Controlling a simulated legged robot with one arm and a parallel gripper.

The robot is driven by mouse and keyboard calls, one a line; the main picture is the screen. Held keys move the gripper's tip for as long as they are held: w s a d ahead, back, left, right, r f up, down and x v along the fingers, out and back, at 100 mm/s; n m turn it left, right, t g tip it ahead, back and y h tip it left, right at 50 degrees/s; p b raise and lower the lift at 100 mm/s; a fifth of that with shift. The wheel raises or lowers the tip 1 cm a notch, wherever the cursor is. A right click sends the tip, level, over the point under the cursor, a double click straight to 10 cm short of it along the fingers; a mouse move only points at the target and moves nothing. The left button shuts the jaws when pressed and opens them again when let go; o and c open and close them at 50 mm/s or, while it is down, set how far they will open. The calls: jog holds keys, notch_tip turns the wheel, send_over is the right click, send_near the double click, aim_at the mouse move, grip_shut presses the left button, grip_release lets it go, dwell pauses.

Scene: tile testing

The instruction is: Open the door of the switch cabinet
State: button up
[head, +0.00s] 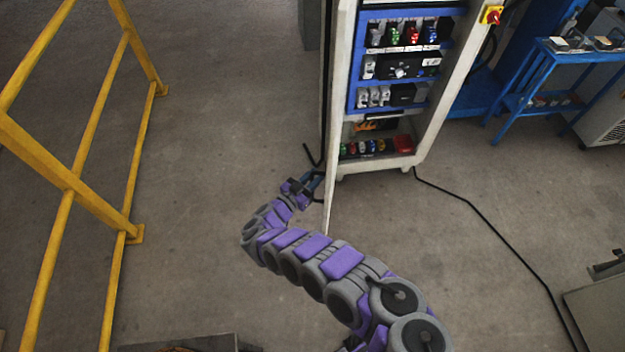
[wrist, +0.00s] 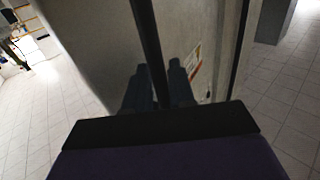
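The switch cabinet (head: 432,135) stands upright at the top centre of the head view, with its inside exposed. Its door (head: 331,195) stands swung out at the cabinet's left side, seen nearly edge-on as a thin pale strip. My gripper (head: 314,180) is low on the left, outer side of the door, partly hidden in the head view. In the wrist view, the two dark fingers of my gripper (wrist: 158,88) are apart in front of a grey panel (wrist: 100,40). A dark bar (wrist: 147,45) runs up between them; contact cannot be told.
A yellow railing (head: 75,185) stands at the left. A blue table (head: 550,60) stands at the right. A black cable (head: 480,212) runs over the floor from the cabinet to the lower right. The floor between railing and cabinet is clear.

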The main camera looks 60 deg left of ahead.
jog(key=shift+o, duration=0.8)
jog(key=shift+f, duration=0.1)
jog(key=shift+a+f, duration=0.1)
jog(key=shift+f, duration=0.05)
jog(key=shift+p+v, duration=0.45)
jog(key=shift+v, duration=8.3)
